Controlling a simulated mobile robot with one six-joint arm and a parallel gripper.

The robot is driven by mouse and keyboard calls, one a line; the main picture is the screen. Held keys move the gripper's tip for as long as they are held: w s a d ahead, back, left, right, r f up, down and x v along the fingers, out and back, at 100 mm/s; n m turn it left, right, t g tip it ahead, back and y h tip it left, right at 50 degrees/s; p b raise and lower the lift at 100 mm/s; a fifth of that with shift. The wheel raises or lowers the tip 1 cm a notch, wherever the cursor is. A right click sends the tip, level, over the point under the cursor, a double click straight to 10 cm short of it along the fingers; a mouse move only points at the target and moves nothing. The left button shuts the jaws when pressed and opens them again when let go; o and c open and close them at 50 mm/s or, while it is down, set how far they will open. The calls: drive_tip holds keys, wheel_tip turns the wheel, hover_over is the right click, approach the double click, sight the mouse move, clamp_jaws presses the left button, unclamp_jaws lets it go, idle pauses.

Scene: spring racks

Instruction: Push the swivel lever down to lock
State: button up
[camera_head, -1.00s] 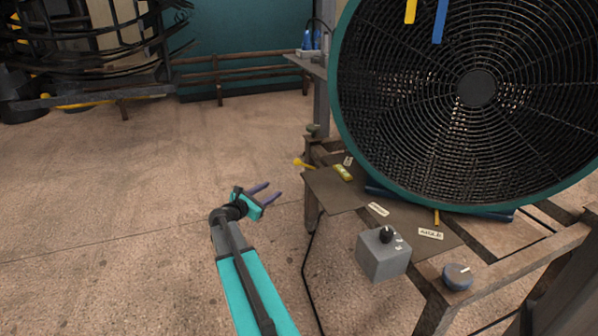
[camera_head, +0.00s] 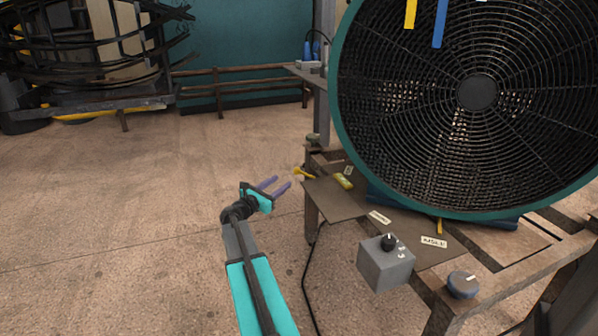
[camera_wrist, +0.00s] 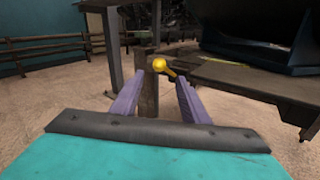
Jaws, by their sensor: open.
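A small yellow lever with a round knob (camera_head: 303,172), which seems to be the swivel lever, sticks out at the left corner of the fan's bench. In the wrist view the yellow knob (camera_wrist: 159,65) shows ahead, between the fingertips in the picture, with its short arm slanting down right. My gripper (camera_head: 283,182) has purple fingers, is open and empty, and is just left of the lever in the head view. The wrist view also shows my gripper (camera_wrist: 158,80) with a wide gap. I cannot tell the exact distance; no contact shows.
A big round teal-rimmed fan (camera_head: 476,92) stands on the bench. A grey control box (camera_head: 387,264) and a round dial (camera_head: 463,285) are at its front edge. A yellow-green object (camera_head: 343,182) lies on the brown plate (camera_head: 332,201). The floor left of the bench is clear.

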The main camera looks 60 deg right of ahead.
sight(295, 172)
drive_tip(key=d+b, duration=0.2)
drive_tip(key=d, duration=1)
drive_tip(key=shift+s+d, duration=0.15)
drive_tip(key=shift+c, duration=0.2)
